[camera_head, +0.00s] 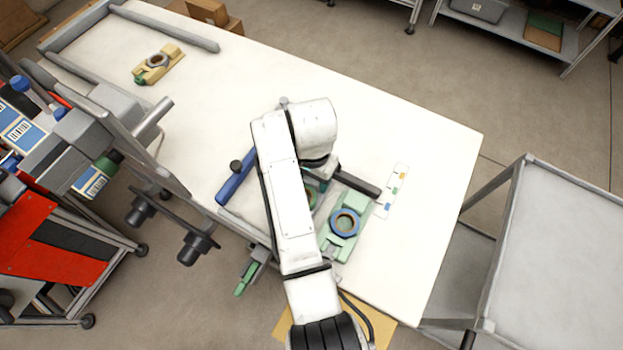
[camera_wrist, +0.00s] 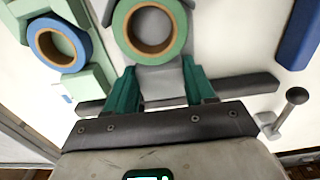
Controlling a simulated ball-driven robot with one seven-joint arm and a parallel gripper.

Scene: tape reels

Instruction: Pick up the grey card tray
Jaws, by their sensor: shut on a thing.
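My gripper (camera_wrist: 160,78) has green fingers, one on each side of a grey piece, the grey card tray (camera_wrist: 163,88). It is shut on this tray. A green tape reel (camera_wrist: 150,27) with a tan core lies over the tray just beyond the fingertips. In the head view my white arm hides most of the tray and my fingers. I cannot tell whether the tray is clear of the table.
The white table (camera_head: 420,130) has free room at right and upper middle. A green holder with a blue reel (camera_head: 345,222) stands close by my gripper. A blue bar (camera_head: 237,177) lies left of my arm. A yellow holder (camera_head: 158,64) sits at far left. A grey cart (camera_head: 560,240) stands right.

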